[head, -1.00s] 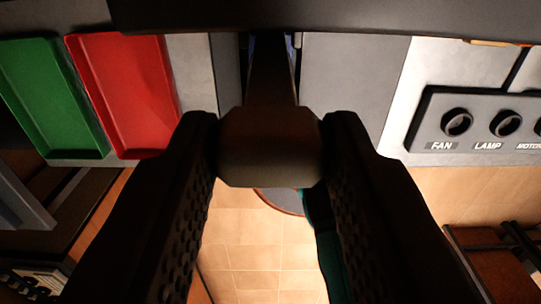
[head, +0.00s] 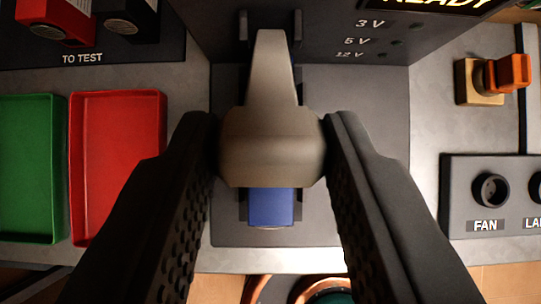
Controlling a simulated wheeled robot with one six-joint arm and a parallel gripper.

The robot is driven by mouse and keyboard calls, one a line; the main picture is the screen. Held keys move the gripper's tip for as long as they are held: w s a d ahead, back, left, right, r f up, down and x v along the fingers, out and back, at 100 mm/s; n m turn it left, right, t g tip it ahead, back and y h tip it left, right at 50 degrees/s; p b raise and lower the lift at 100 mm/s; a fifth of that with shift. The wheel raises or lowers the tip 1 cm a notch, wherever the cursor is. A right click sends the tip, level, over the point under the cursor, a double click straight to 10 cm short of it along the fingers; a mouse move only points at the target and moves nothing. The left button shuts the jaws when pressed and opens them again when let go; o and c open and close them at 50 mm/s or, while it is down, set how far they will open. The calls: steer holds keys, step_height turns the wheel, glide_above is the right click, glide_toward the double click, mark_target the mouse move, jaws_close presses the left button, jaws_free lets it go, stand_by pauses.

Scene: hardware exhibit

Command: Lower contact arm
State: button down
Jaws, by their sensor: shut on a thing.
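The contact arm (head: 271,80) is a grey-brown lever with a wide rounded end, rising from the back of a grey test stand (head: 375,180). My gripper (head: 271,148) is shut on its wide end, one finger on each side. A blue block (head: 271,206) lies in the dark cradle below the arm and shows just past the wide end. Most of the block is hidden under the arm. I cannot tell whether the arm touches the block.
A green tray (head: 60,170) and a red tray (head: 75,215) sit at left, below the "TO TEST" rack (head: 170,50). The back panel (head: 320,40) carries voltage labels and a "READY" display. At right are an orange switch (head: 507,73) and a socket panel marked "FAN" (head: 460,210).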

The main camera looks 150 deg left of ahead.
steer(key=shift+t, duration=0.5)
steer(key=s+f, duration=0.1)
steer(key=f, duration=0.1)
steer(key=s+a+f, duration=0.1)
steer(key=s+f, duration=0.2)
steer(key=f, duration=0.2)
steer(key=shift+s+a+f, duration=0.1)
steer(key=shift+s+a, duration=0.15)
steer(key=shift+s+f, duration=0.25)
steer(key=shift+f, duration=1.05)
steer(key=c, duration=1)
jaws_free()
steer(key=shift+a, duration=0.1)
steer(key=shift+r, duration=0.1)
